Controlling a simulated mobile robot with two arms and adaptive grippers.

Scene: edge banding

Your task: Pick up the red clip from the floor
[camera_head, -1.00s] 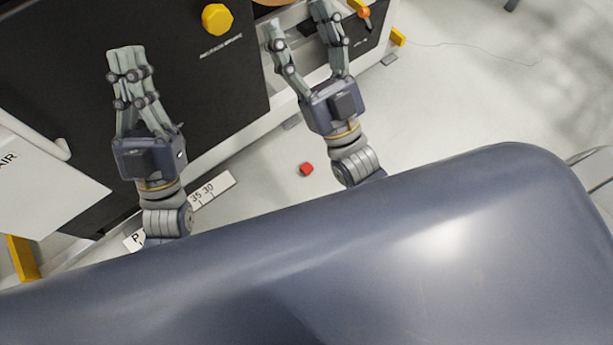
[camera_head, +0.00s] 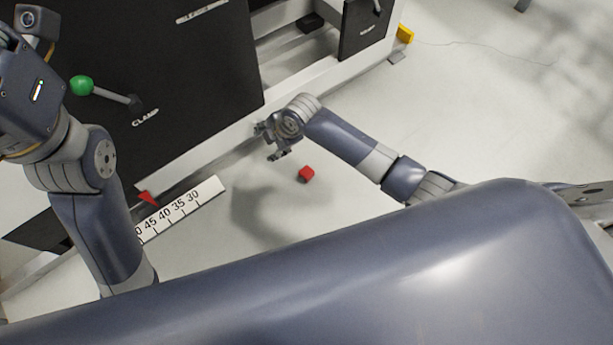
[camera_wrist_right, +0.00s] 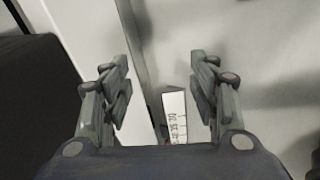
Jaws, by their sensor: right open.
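The red clip (camera_head: 306,174) is a small red block lying on the pale floor in the middle of the head view. My right gripper (camera_head: 271,143) is to the left of the clip and a little higher in the picture, pointing down and apart from it. In the right wrist view my right gripper (camera_wrist_right: 160,75) has its fingers spread wide with nothing between them. The clip does not show in that view. My left arm rises at the left of the head view, and its gripper fingers are outside the picture.
A black machine panel with a green knob (camera_head: 81,85) stands behind my arms. A white scale strip (camera_head: 184,208) with a red pointer (camera_head: 148,198) is at its foot; the strip also shows in the wrist view (camera_wrist_right: 174,115).

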